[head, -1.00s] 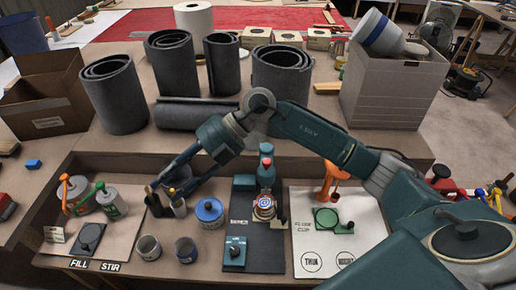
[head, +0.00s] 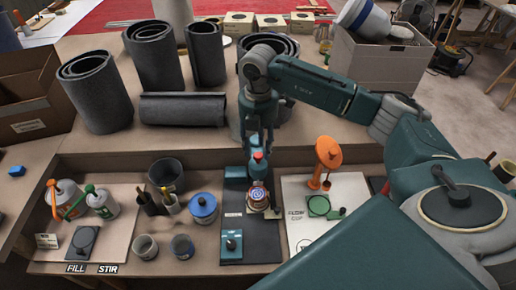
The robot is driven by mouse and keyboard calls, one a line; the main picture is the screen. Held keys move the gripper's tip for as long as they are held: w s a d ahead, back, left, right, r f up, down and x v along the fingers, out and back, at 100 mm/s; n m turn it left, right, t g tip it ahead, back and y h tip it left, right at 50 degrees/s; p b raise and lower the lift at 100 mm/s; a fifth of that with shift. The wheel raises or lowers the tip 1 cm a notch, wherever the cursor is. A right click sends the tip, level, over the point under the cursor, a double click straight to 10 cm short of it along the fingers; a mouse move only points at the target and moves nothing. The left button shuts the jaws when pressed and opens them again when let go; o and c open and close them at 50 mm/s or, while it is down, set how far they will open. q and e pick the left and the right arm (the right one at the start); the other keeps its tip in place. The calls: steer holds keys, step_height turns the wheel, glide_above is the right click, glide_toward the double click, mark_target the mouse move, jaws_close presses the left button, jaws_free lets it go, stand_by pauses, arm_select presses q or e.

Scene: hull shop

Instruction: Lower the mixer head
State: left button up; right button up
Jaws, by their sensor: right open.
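The teal mixer (head: 258,170) stands on a dark board in the middle of the lower bench. It has a red knob on top, and a round can with a red, white and blue pattern (head: 258,196) sits at its front. My right gripper (head: 259,150) points down, open, right over the mixer's top. Its fingers hide part of the mixer, and I cannot tell whether they touch it. The angle of the mixer head is hard to make out. My left gripper is not in view.
Left of the mixer are a blue-lidded pot (head: 203,208), a dark cup (head: 166,175), brushes and two small cups. To the right, an orange stand (head: 327,160) rises from a white board (head: 345,190). Grey rolls (head: 183,108) stand and lie on the raised shelf behind.

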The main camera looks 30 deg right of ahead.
mark_target(258, 174)
steer(key=shift+f, duration=1.2)
jaws_close()
step_height(258, 174, down, 11)
steer(key=b, duration=0.7)
steer(key=shift+a, duration=0.1)
steer(key=shift+s, duration=0.15)
jaws_free()
